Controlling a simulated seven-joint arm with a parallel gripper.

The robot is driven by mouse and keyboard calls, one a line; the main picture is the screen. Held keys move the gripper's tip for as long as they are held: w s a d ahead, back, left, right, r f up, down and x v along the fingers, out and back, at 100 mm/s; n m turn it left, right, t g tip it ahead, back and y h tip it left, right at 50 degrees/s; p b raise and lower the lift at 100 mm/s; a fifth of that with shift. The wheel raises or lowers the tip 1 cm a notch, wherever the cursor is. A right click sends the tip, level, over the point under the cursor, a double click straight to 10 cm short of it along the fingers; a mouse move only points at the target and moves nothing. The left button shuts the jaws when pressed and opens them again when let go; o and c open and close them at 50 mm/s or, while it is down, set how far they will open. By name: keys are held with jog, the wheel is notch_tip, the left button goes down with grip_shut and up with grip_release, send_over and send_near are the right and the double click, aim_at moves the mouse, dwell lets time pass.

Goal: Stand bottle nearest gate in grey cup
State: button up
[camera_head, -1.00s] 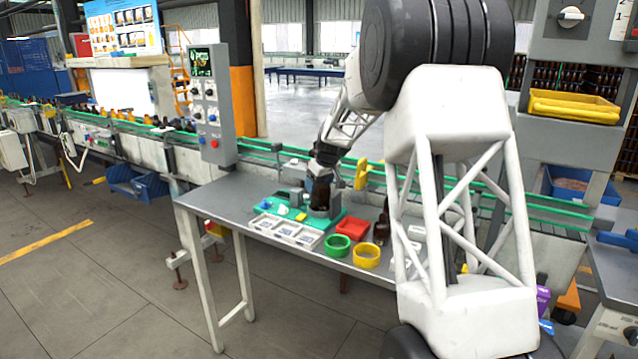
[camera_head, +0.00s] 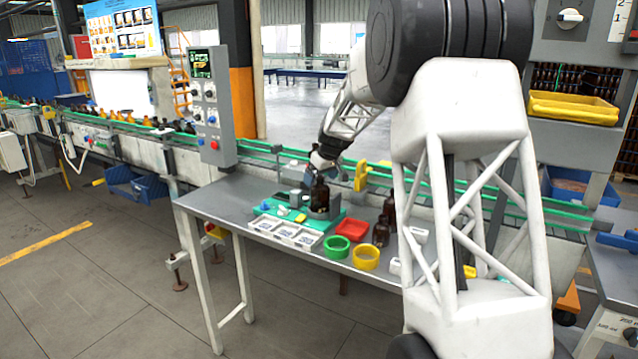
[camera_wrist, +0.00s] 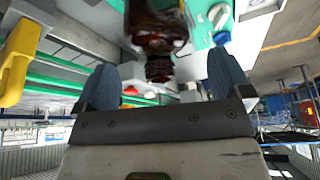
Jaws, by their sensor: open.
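A brown amber bottle (camera_head: 320,194) stands upright in the grey cup (camera_head: 324,213) on the teal mat (camera_head: 285,213). The bottle also shows in the wrist view (camera_wrist: 157,32), just beyond my fingertips, with its neck towards me. My gripper (camera_head: 322,162) is above and behind the bottle's top in the head view. In the wrist view its two blue-padded fingers (camera_wrist: 163,75) are spread apart, with the bottle's neck end in line with the gap and nothing clamped. Two more amber bottles stand to the right, one in front (camera_head: 381,231) and one behind (camera_head: 390,207).
A yellow upright piece (camera_head: 361,175) stands at the table's back edge beside the conveyor. The table's left end is clear.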

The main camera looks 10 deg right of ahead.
jog(key=v, duration=0.8)
jog(key=shift+r, duration=0.4)
jog(key=shift+s, duration=0.1)
jog(key=s+a+r+m, duration=0.1)
jog(key=s+a, duration=0.1)
jog(key=s, duration=0.8)
jog(key=s+a+r+m+g+h, duration=0.1)
jog(key=s+a+r, duration=0.15)
jog(key=s, duration=0.75)
jog(key=s+a+m, duration=0.1)
jog(key=s+a, duration=0.1)
jog(key=s, duration=0.8)
jog(key=s+a+f, duration=0.1)
jog(key=s+f, duration=0.2)
jog(key=s, duration=0.7)
jog(key=s+a+f+m, duration=0.1)
jog(key=s+f, duration=0.2)
jog(key=s, duration=0.7)
jog(key=s+a+f+m+h, duration=0.1)
jog(key=s+f, duration=0.2)
jog(key=s, duration=0.7)
jog(key=shift+s+f+g, duration=0.25)
jog(key=shift+f+g, duration=0.05)
jog(key=shift+f, duration=0.05)
